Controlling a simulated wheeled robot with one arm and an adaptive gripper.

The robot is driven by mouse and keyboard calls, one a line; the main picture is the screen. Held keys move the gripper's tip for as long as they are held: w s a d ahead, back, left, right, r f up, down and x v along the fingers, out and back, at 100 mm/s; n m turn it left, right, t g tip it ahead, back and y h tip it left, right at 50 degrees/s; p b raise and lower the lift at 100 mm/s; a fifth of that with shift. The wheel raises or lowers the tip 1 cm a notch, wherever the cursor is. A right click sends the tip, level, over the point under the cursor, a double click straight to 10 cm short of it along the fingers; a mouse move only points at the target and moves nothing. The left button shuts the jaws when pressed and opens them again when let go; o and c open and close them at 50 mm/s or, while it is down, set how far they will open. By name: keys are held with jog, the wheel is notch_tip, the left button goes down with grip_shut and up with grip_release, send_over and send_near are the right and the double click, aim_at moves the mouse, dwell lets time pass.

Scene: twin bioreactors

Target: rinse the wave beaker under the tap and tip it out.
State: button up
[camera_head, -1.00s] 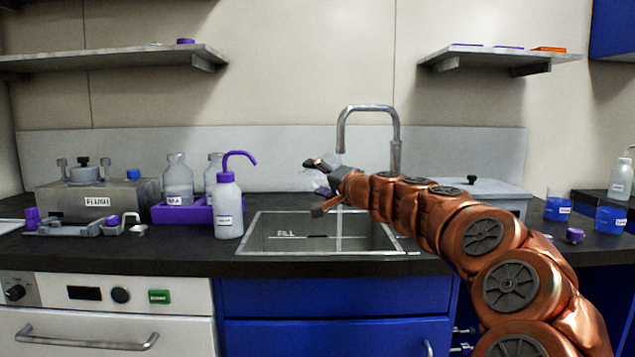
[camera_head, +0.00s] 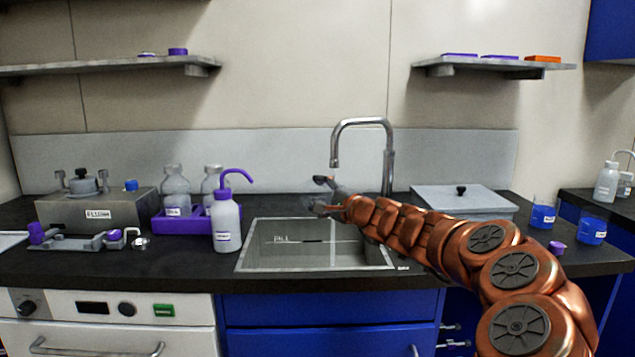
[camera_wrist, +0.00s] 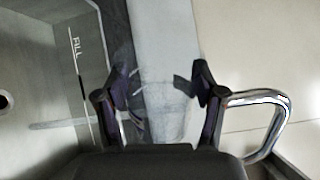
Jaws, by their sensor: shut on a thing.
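My gripper (camera_head: 322,194) is above the back part of the sink, below and slightly left of the tap (camera_head: 365,122). It is shut on a clear beaker (camera_head: 317,207), which is faint and partly hidden by the fingers. In the wrist view the see-through beaker (camera_wrist: 160,105) shows between the two dark fingers; its tilt and contents are hard to tell. The sink (camera_head: 262,262) has a FILL mark inside. A thin pale vertical line drops into the sink below the spout; I cannot tell if it is water.
A purple-capped wash bottle (camera_head: 226,222) stands left of the sink, beside a purple rack (camera_head: 170,226) with bottles. A lidded grey box (camera_head: 462,198) is right of the tap. Blue-filled beakers (camera_head: 592,228) stand on the right counter.

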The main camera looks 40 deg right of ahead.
jog(key=m+p, duration=0.1)
jog(key=p, duration=0.1)
jog(key=m+p, duration=0.2)
jog(key=shift+d+p, duration=0.3)
jog(key=m+p, duration=0.2)
jog(key=shift+d+f+p, duration=0.1)
jog(key=shift+f+p, duration=0.25)
jog(key=shift+p, duration=0.05)
jog(key=m+p, duration=0.2)
jog(key=p, duration=0.1)
jog(key=shift+d+f+p, duration=0.15)
jog(key=shift+d+p, duration=0.05)
jog(key=shift+p, duration=0.2)
jog(key=m+p, duration=0.4)
jog(key=p, duration=0.1)
jog(key=a+f+m+p, duration=0.1)
jog(key=p, duration=0.1)
jog(key=shift+m, duration=0.4)
jog(key=m+p, duration=0.3)
jog(key=shift+a+f, duration=0.15)
jog(key=shift+f, duration=0.25)
